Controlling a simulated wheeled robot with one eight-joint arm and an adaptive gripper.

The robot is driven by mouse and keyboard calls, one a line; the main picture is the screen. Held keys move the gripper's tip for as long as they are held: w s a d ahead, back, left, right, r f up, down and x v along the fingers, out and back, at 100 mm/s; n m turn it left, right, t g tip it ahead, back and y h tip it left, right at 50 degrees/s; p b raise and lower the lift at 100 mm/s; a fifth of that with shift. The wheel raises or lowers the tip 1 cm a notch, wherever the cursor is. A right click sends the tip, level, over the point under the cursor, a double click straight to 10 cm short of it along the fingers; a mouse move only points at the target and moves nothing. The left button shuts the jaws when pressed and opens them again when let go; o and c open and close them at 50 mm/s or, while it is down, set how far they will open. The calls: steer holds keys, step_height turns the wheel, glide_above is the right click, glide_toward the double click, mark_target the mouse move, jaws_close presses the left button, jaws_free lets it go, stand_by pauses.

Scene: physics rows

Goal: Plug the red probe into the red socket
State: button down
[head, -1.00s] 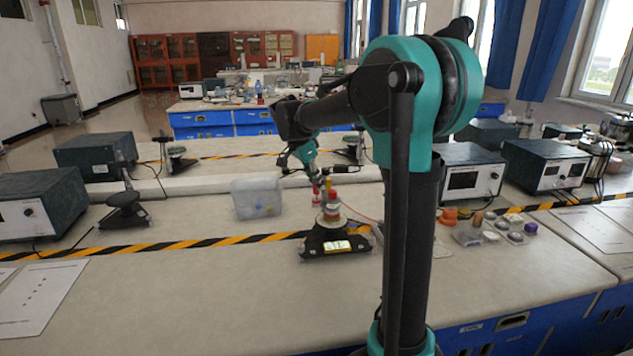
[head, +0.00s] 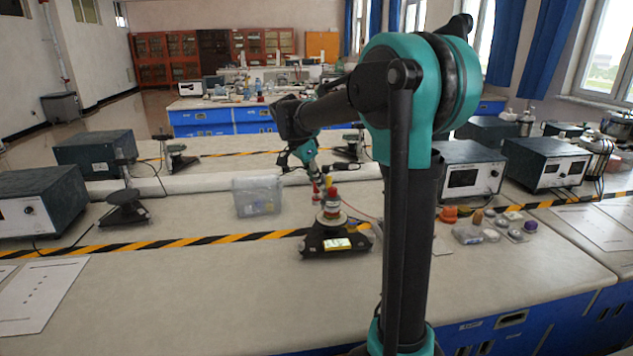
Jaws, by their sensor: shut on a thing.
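My gripper (head: 313,176) is small in the head view, above the middle of the bench, and points down. It is shut on the slim red probe (head: 316,190), which hangs just left of a red-topped jar (head: 332,194). A thin red lead (head: 362,216) runs off to the right behind my arm. The jar stands on the round plate of a black instrument (head: 322,240) with a lit yellow display (head: 338,243). I cannot make out the red socket; the fingertips and probe tip are too small to tell contact.
A clear plastic box (head: 257,196) stands left of the instrument. Grey box devices (head: 38,205) are at the left and more (head: 546,165) at the right. Small caps and jars (head: 495,227) lie right of my column.

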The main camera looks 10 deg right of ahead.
steer(key=shift+f, duration=0.95)
stand_by(0.7)
steer(key=c, duration=1.2)
jaws_free()
steer(key=shift+r, duration=3.8)
